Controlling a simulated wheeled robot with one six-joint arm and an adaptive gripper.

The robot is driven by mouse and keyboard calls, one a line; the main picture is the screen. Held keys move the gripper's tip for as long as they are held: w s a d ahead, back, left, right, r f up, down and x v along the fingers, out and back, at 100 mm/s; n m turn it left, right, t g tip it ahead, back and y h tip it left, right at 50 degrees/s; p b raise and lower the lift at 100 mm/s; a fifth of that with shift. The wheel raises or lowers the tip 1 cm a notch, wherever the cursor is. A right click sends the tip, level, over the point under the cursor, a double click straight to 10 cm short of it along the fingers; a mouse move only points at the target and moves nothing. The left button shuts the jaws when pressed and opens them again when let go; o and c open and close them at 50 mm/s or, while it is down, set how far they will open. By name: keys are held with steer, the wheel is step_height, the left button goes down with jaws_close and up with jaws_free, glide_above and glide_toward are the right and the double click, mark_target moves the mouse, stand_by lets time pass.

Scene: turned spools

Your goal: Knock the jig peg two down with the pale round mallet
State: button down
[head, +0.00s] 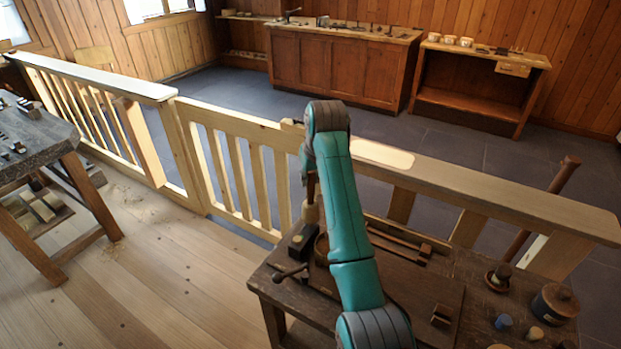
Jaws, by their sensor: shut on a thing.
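My gripper (311,186) is mostly hidden behind my teal arm, above the left back part of the dark workbench (470,290). Only a dark sliver of it shows. A pale wooden piece (310,212) shows right below it and looks like the pale round mallet, held in the shut gripper. Its full shape is hidden. I cannot pick out the jig or peg two for certain; my arm covers the middle of the bench. A round wooden rim (321,246) shows beside the arm, below the pale piece.
A black block (301,239) and a wooden-handled tool (290,275) are on the bench's left. A lidded pot (556,302), a blue cup (503,322) and a dish with a dark knob (499,277) stand right. A wooden railing (470,180) runs behind the bench.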

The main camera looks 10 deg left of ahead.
steer(key=shift+r, duration=1.35)
steer(key=shift+f, duration=2.05)
steer(key=shift+r, duration=0.15)
steer(key=shift+r, duration=1.55)
